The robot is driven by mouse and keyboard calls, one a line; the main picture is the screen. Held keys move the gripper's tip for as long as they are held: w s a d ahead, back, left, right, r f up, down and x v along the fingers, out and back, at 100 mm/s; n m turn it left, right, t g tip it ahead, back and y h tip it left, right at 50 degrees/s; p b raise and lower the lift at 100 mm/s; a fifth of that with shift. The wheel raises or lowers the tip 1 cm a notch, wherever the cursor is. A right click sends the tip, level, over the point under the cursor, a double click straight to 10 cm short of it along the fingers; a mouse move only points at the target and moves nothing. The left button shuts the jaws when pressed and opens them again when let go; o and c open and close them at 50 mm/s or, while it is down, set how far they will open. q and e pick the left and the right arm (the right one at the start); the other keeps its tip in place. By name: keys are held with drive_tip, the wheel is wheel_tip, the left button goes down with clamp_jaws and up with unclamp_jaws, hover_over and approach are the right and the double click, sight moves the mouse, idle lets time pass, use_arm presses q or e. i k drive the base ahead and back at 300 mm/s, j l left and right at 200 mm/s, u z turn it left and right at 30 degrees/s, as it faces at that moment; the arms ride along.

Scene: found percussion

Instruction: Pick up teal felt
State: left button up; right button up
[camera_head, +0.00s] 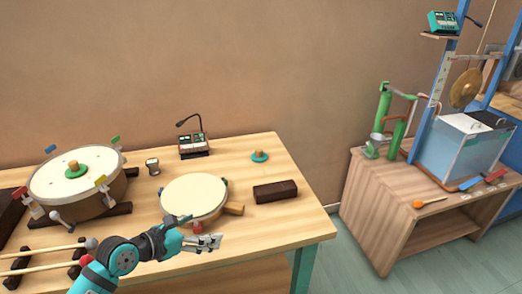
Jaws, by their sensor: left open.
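A similar green disc with a wooden knob (76,173) sits on top of the large drum at the left. My left gripper (214,241) is open and empty over the front of the table. It is in front of the small drum, below and left of the teal felt and well apart from it. My right gripper is not in view.
The small round drum (190,196) lies between my left gripper and the back of the table. A dark block (275,191) lies in front of the teal felt, and a wooden wedge (234,208) is beside the drum. The large drum (100,200) and mallets (45,252) fill the left. A wooden stand (395,215) is at the right.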

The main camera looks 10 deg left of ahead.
sight(259, 156)
drive_tip(key=i, duration=1.2)
